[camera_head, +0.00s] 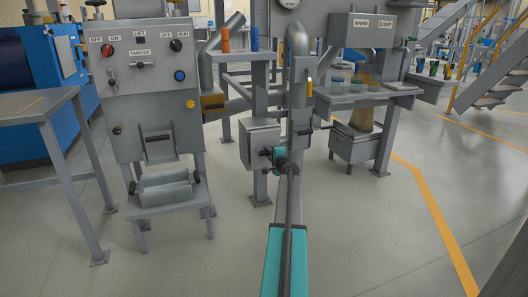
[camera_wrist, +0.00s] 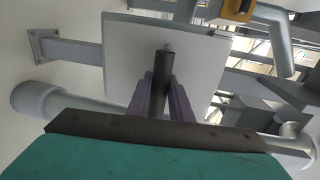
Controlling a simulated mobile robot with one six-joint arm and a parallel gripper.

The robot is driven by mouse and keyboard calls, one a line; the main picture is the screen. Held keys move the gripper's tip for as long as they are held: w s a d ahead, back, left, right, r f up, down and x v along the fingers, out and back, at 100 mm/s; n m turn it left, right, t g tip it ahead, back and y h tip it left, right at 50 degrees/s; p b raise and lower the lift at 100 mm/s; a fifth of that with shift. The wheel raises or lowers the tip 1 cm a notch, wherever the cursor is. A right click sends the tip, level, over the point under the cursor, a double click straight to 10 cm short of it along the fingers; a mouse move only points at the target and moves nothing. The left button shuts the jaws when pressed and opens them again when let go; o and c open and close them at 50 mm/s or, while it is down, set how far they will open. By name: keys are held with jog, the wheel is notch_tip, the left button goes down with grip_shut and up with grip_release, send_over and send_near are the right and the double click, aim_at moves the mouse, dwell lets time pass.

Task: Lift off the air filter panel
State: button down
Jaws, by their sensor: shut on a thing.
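The air filter panel appears to be the flat, light grey square plate (camera_wrist: 125,55) filling the middle of the wrist view. A dark round handle (camera_wrist: 167,57) stands out from it. My gripper (camera_wrist: 163,88) has its two purple fingers on either side of this handle and is shut on it. In the head view my gripper (camera_head: 281,158) is at the right side of a small grey box (camera_head: 258,145) on the post. My arm hides part of this contact. I cannot tell whether the panel is seated or apart from its housing.
A control cabinet (camera_head: 142,75) with knobs and a tray below stands at the left. A table (camera_head: 365,97) with cups is at the right. The floor (camera_head: 385,230) at the right front is clear.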

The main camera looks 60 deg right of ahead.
jog(key=shift+r+p, duration=0.95)
jog(key=shift+r, duration=0.5)
jog(key=shift+s, duration=0.15)
jog(key=f+b+v, duration=0.1)
jog(key=b+v, duration=0.1)
jog(key=v, duration=0.7)
jog(key=shift+s+a+f, duration=0.2)
jog(key=shift+s+a, duration=0.05)
jog(key=shift+s, duration=0.1)
dwell(1.6)
